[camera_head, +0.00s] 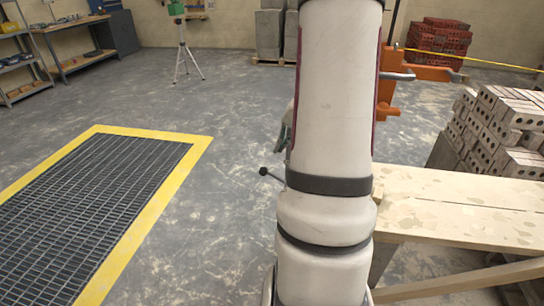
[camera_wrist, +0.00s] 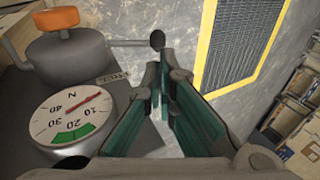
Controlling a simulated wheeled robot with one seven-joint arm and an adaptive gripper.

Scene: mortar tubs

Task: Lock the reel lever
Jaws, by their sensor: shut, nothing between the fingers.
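In the wrist view a dark grey lever (camera_wrist: 125,43) reaches right from a round grey hub (camera_wrist: 68,52) with an orange cap (camera_wrist: 56,18). It ends in a black ball. In the head view a thin rod with a black ball (camera_head: 263,171), apparently the same lever, sticks out left from behind my arm. My gripper (camera_wrist: 162,75) is shut and empty, its green-padded fingers together. Its tips appear just below the ball in the wrist picture; I cannot tell whether they touch. My arm hides most of the reel in the head view.
A round dial (camera_wrist: 68,117) with a red needle and green zone sits beside the hub. A small label (camera_wrist: 114,78) is unreadable. A yellow-framed floor grate (camera_head: 150,137) lies left. A wooden plank bench (camera_head: 450,205) and stacked bricks (camera_head: 500,125) stand right. Open floor lies between grate and arm.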

